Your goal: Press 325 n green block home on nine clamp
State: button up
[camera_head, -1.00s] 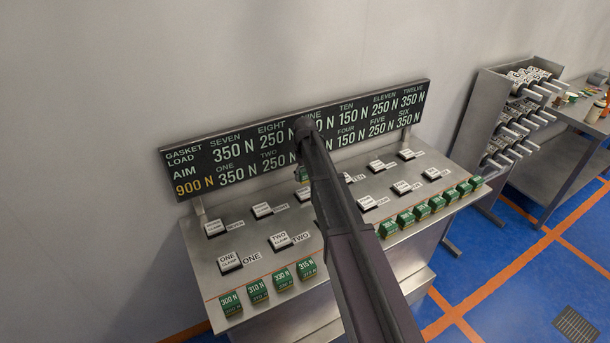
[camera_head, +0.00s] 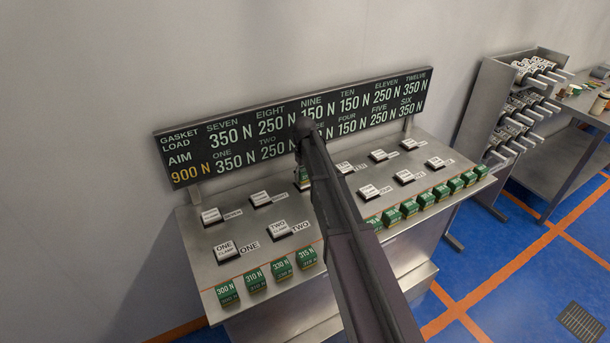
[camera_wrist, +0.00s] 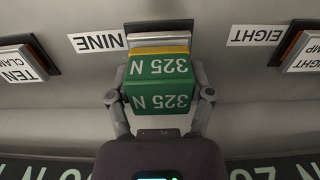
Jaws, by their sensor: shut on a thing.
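The green 325 N block (camera_wrist: 160,88) is between the two fingers of my gripper (camera_wrist: 159,94), which is shut on it. In the wrist view its yellow edge meets the silver plate of the nine clamp (camera_wrist: 158,40), beside the NINE label (camera_wrist: 97,41). The block overlaps the clamp in this view; I cannot tell whether it is fully seated. In the head view a sliver of the green block (camera_head: 304,174) shows over the nine clamp's place, beside my dark arm, which hides my gripper and most of the clamp.
The eight clamp (camera_wrist: 303,52) and ten clamp (camera_wrist: 20,62) flank it in the wrist view. More labelled clamps stand on the sloped steel bench (camera_head: 250,236). Green blocks line its front edge, such as the 300 N block (camera_head: 227,292). The load board (camera_head: 230,157) stands behind.

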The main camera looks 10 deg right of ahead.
jog(key=shift+f+b, duration=0.6)
jog(key=shift+b, duration=0.05)
jog(key=o, duration=1.1)
jog(key=shift+o, duration=0.2)
